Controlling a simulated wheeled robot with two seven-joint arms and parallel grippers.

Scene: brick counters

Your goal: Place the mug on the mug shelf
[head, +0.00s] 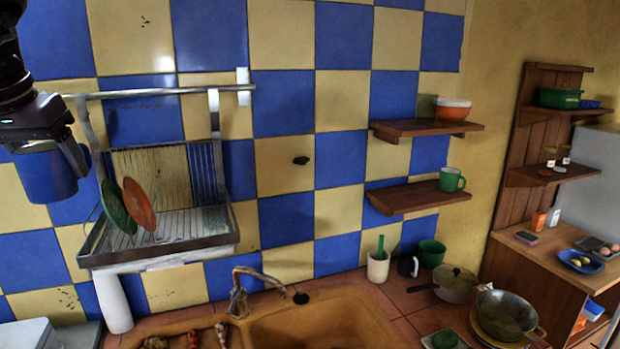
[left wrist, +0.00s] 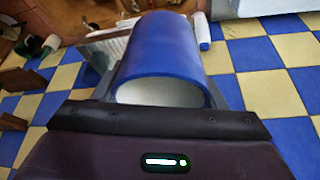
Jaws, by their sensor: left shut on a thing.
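A blue mug (head: 52,172) with a white inside hangs at the left of the head view, in front of the tiled wall. It also fills the middle of the left wrist view (left wrist: 165,50), between the fingers. My left gripper (head: 42,146) is shut on the blue mug. The lower wooden wall shelf (head: 405,198), right of centre in the head view, carries a green mug (head: 452,180) near its right end. The blue mug is far to the left of this shelf. My right gripper is not in view.
An upper wooden shelf (head: 415,128) holds orange and white bowls (head: 453,109). A wall-mounted dish rack (head: 190,240) with plates is close to the blue mug. A faucet (head: 240,290) and sink (head: 320,325) are below. The lower shelf is bare left of the green mug.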

